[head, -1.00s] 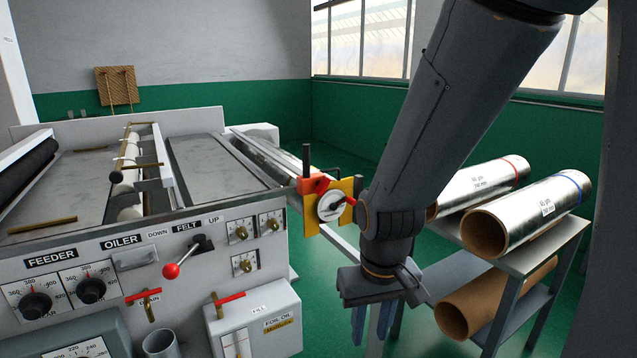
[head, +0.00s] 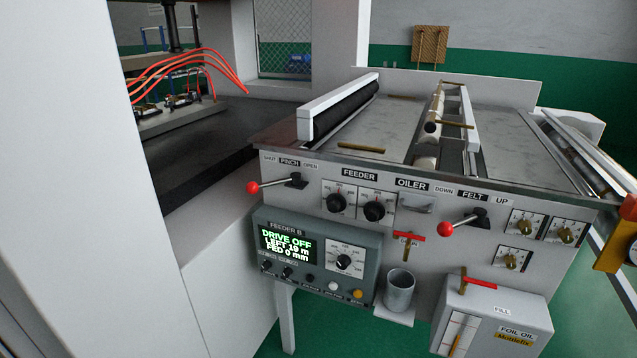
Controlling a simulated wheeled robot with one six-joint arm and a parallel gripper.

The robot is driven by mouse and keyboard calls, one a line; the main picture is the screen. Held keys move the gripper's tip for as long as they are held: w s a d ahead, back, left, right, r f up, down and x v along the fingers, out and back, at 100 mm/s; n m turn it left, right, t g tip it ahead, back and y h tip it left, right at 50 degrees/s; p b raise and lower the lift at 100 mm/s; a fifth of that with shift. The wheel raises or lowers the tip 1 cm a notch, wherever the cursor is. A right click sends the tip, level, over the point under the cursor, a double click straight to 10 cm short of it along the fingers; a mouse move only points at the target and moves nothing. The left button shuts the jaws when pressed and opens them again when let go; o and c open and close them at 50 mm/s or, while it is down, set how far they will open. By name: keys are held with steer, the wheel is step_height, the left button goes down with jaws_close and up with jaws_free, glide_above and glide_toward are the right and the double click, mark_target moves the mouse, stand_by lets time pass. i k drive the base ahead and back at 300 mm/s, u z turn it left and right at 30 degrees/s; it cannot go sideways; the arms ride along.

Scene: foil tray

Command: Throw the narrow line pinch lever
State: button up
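The pinch lever (head: 275,184) is on the front panel of the feeder machine, at its left end. It has a red ball knob and a dark pivot, and points left and slightly down. The plate above it reads SHUT, PINCH, OPEN from left to right, and the knob is on the SHUT side. No lettering that I can read says whether this is the narrow line. My gripper is out of view.
A similar red-knobbed lever (head: 463,222) is under the FELT plate. A grey box (head: 315,258) below reads DRIVE OFF, LEFT 19 m, FED 0 mm. A metal cup (head: 399,290) and foil oil box (head: 510,315) project at the front. A white press frame (head: 165,240) stands left.

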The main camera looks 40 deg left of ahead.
mark_target(252, 188)
steer(key=u, duration=2.15)
steer(key=k, duration=0.35)
steer(key=z, duration=0.8)
steer(key=i, duration=0.7)
steer(key=u, duration=0.6)
steer(key=i, duration=0.45)
steer(key=u, duration=0.45)
